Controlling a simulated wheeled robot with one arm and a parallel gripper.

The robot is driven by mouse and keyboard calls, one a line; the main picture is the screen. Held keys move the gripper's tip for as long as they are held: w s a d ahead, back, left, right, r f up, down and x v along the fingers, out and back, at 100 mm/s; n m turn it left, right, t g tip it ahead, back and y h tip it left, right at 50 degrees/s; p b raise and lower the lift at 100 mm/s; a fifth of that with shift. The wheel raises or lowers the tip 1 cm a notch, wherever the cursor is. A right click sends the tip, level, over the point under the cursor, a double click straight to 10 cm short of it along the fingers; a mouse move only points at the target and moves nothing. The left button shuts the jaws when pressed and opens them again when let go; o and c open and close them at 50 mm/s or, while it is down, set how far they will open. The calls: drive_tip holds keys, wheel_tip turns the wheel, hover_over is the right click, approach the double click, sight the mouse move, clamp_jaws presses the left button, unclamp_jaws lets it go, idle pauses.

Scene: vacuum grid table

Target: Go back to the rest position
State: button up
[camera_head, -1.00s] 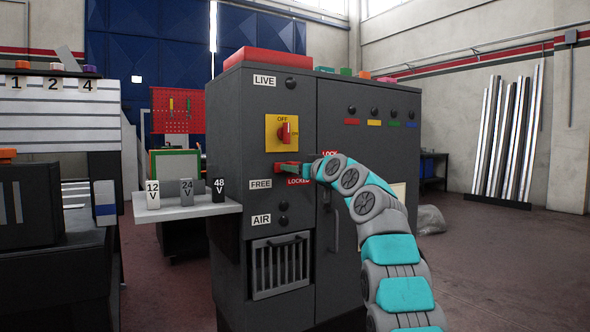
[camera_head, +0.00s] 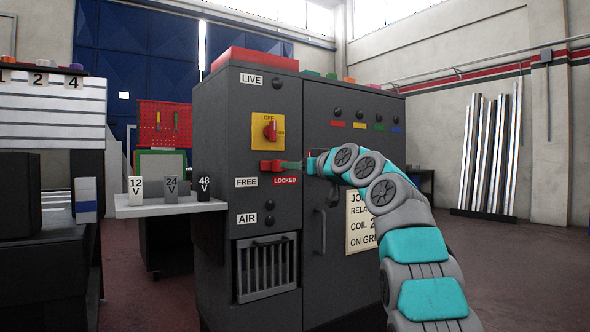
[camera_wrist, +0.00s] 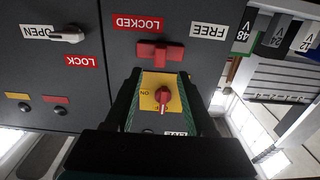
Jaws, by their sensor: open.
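My gripper (camera_head: 293,166) is at the front of the dark grey cabinet (camera_head: 222,135), beside the red handle (camera_head: 271,165) above the FREE and LOCKED labels. In the wrist view its two green-edged fingers (camera_wrist: 160,78) stand apart with nothing held between them. The red handle (camera_wrist: 160,51) lies just beyond the fingertips there. Whether the fingers touch it cannot be told. The red rotary switch (camera_head: 270,130) on its yellow plate shows above, and it also appears between the fingers in the wrist view (camera_wrist: 163,96).
A side shelf (camera_head: 150,208) holds 12 V, 24 V and 48 V blocks at the cabinet's left. A lower vent grille (camera_head: 266,268) has a handle. Metal bars (camera_head: 487,150) lean on the right wall. The floor at right (camera_head: 530,260) is clear.

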idle(0.3)
drive_tip(key=s+d+f+m+g+h, duration=0.25)
drive_tip(key=s+f, duration=0.35)
drive_tip(key=f, duration=0.4)
drive_tip(key=s+d+f+m+g+h, duration=0.25)
drive_tip(key=s+f, duration=0.35)
drive_tip(key=f, duration=0.5)
drive_tip(key=s+d+f+m+g+h, duration=0.1)
drive_tip(key=s+d+f+g+h, duration=0.2)
drive_tip(key=s+f, duration=0.9)
drive_tip(key=s+d+f+g, duration=0.3)
drive_tip(key=s+f+g, duration=0.35)
drive_tip(key=s, duration=0.95)
drive_tip(key=s+d+f+g+h, duration=0.1)
drive_tip(key=s+d+f, duration=0.1)
drive_tip(key=s+f, duration=0.65)
drive_tip(key=s+d+f+g+h, duration=0.1)
drive_tip(key=s+d+f, duration=0.15)
drive_tip(key=s, duration=1.05)
wheel_tip(320, 180, up, 14)
drive_tip(key=p, duration=1.4)
drive_tip(key=shift+a+m+p, duration=0.25)
drive_tip(key=shift+m+p, duration=0.15)
drive_tip(key=shift+w, duration=0.1)
drive_tip(key=shift+c, duration=0.3)
